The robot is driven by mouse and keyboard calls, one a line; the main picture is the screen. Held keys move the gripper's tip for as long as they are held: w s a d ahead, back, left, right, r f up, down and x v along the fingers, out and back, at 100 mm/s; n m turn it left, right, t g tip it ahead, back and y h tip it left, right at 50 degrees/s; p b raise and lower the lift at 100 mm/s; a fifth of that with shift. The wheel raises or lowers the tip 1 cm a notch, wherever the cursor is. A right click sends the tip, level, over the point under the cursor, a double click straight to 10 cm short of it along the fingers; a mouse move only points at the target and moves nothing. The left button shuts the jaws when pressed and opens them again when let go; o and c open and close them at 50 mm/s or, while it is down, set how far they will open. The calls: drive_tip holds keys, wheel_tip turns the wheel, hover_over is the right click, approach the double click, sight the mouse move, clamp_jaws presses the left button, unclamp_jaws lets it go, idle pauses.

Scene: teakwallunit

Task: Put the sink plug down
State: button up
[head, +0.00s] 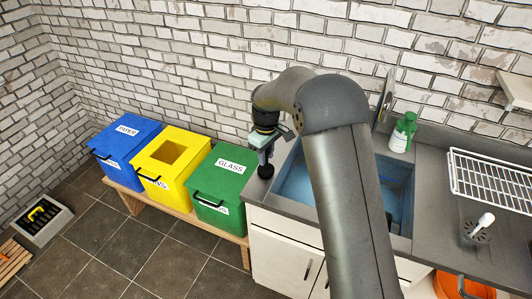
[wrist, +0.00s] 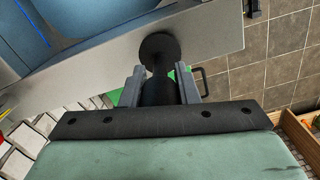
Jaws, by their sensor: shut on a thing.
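The sink plug (head: 266,171) is black, with a round flat end and a narrower stem. My gripper (head: 265,159) is shut on its stem and points down. In the wrist view the plug (wrist: 159,50) shows between the two grey fingers, round end away from the gripper. The plug is over the grey countertop strip (wrist: 215,35) left of the blue sink (head: 296,184). I cannot tell whether it touches the counter. My arm hides part of the sink.
A green GLASS bin (head: 218,180), a yellow bin (head: 160,180) and a blue PAPER bin (head: 125,140) stand on a wooden bench to the left. A green-white spray bottle (head: 403,132) stands behind the sink. A white wire rack (head: 490,180) lies on the right counter.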

drive_tip(key=shift+f, duration=0.15)
drive_tip(key=o, duration=1.1)
drive_tip(key=shift+c, duration=0.2)
wheel_tip(320, 180, up, 11)
drive_tip(key=shift+r+b, duration=0.1)
drive_tip(key=shift+b, duration=0.75)
drive_tip(key=shift+s+d+r, duration=0.1)
drive_tip(key=shift+r, duration=0.6)
